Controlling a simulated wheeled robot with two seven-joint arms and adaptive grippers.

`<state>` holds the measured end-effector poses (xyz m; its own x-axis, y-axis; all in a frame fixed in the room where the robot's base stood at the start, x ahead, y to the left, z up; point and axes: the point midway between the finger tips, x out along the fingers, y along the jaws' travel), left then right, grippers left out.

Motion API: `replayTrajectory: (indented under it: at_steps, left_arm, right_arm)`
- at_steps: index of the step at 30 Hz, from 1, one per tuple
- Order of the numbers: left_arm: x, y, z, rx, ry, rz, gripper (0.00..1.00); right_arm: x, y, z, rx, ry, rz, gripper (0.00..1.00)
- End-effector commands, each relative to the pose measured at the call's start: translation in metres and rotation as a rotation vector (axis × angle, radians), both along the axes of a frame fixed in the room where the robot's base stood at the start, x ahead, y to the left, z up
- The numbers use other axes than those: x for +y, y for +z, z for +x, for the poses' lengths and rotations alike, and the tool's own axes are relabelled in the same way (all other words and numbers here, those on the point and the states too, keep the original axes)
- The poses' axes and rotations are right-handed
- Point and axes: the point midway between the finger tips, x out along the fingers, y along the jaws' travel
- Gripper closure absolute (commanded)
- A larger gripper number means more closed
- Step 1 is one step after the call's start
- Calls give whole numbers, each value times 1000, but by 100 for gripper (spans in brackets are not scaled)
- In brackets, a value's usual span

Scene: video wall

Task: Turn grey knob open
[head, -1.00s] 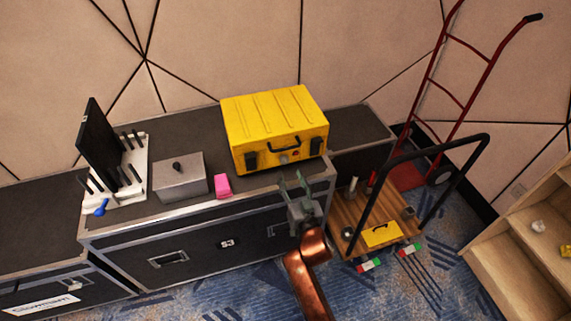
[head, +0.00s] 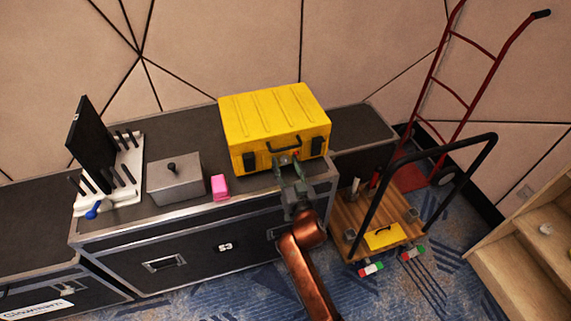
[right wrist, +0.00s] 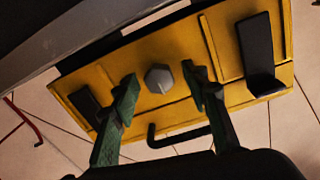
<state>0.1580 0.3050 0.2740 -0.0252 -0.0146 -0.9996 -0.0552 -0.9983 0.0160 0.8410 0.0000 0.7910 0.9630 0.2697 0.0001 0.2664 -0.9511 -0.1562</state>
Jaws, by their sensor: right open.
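The grey knob (right wrist: 159,78) is a faceted knob on the front face of the yellow case (head: 275,112). In the right wrist view the case front (right wrist: 235,45) is seen at a tilt, with the black handle (right wrist: 180,136) and two black latches. My right gripper (head: 290,162) is in front of the case in the head view and hides the knob there. In the right wrist view its green fingers (right wrist: 160,84) are open, one on each side of the knob, with a gap to it on both sides. My left gripper is not in view.
The case stands on a black flight case (head: 205,248). A grey box (head: 172,185), a pink block (head: 220,187) and a white rack (head: 125,175) stand to its left. A wooden-decked cart (head: 345,215) and a red hand truck (head: 468,95) are at right.

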Motion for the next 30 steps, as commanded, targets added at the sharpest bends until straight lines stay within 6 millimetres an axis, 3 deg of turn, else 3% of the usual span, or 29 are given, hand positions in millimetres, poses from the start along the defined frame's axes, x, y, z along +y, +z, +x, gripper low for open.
replayTrajectory:
  at_steps: [18, 28, 30]
  left_arm:
    - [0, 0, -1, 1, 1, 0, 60]
    - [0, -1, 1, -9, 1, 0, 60]
    - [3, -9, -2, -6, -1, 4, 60]
  right_arm:
    - [0, -1, 0, 1, 0, 0, 100]
    - [0, 0, 0, -13, 0, -45, 100]
    - [0, 0, 0, -23, 0, -75, 100]
